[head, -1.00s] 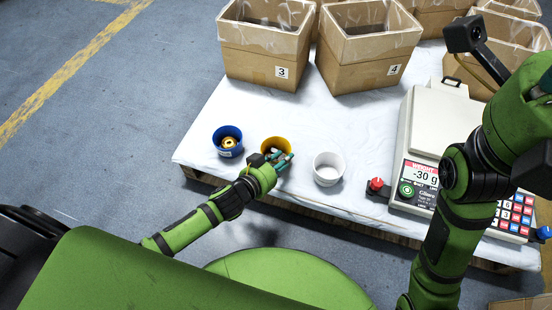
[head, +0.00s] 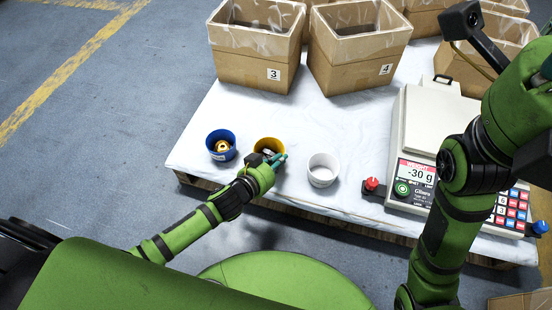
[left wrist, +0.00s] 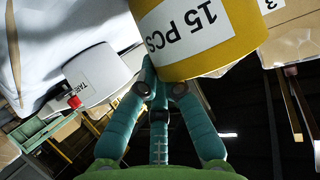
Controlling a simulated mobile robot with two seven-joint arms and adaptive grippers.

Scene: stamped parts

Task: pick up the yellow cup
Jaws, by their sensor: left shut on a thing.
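The yellow cup (head: 268,142) is near the front edge of the white-covered table, between a blue cup (head: 221,139) and a white cup (head: 322,174). In the left wrist view the yellow cup (left wrist: 225,38) fills the top, with a white label reading "15 PCS". My left gripper (head: 274,160) is shut on the yellow cup at its near side, and its teal fingers (left wrist: 158,85) reach it in the wrist view. Small parts show inside the yellow cup. I cannot tell whether it is clear of the cloth. My right gripper is not in view.
The blue cup holds brass-coloured parts; the white cup looks empty. A scale (head: 440,125) reading -30 g stands right, with a red knob (head: 371,184) beside it. Cardboard boxes 3 (head: 245,70) and 4 (head: 350,77) stand behind. Cloth between cups and boxes is clear.

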